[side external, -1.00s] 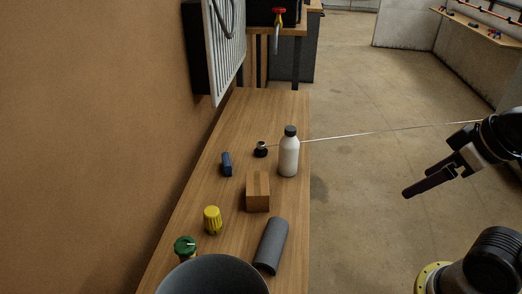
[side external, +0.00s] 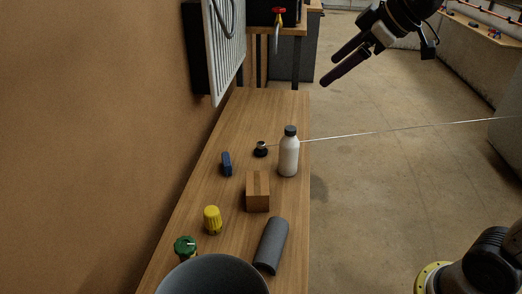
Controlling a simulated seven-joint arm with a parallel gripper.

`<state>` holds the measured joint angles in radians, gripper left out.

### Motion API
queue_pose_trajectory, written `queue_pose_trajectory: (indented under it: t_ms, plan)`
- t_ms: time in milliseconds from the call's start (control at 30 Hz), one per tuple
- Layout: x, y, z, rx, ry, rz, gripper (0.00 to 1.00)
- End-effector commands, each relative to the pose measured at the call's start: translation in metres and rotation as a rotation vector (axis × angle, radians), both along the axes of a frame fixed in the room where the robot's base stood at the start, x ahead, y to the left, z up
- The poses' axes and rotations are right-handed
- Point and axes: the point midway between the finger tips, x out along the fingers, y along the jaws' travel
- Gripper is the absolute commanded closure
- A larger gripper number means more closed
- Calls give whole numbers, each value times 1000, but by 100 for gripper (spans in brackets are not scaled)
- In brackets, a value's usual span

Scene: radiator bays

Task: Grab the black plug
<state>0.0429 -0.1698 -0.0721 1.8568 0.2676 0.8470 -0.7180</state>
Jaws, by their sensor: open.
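The black plug (side external: 261,152) is a small dark round piece with a lighter metallic top. It sits on the wooden bench, left of the white bottle (side external: 289,156) with a dark cap. My gripper (side external: 329,70) is at the upper right, above the floor beyond the bench's right edge. Its two dark fingers are apart with nothing between them. It is well away from the plug.
On the bench (side external: 270,108) are a blue block (side external: 227,164), a wooden box (side external: 258,192), a yellow knob (side external: 212,220), a green-topped piece (side external: 185,246), a grey cylinder (side external: 271,245) and a grey bowl (side external: 213,276). A radiator (side external: 224,45) hangs on the left wall.

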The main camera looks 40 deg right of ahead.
Motion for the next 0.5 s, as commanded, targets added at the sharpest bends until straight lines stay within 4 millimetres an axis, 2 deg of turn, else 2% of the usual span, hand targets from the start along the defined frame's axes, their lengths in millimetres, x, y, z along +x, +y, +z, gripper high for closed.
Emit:
queue_pose_trajectory:
  t_ms: [33,167,267,367,500]
  plan:
    - [25,-1,-1,-4,2,17,5]
    - [84,-4,-9,-12,-2,60,5]
    - [127,-9,-23,-14,0,88,5]
    - [168,-14,-44,-12,7,108,5]
    - [220,-24,-87,-3,28,125,5]
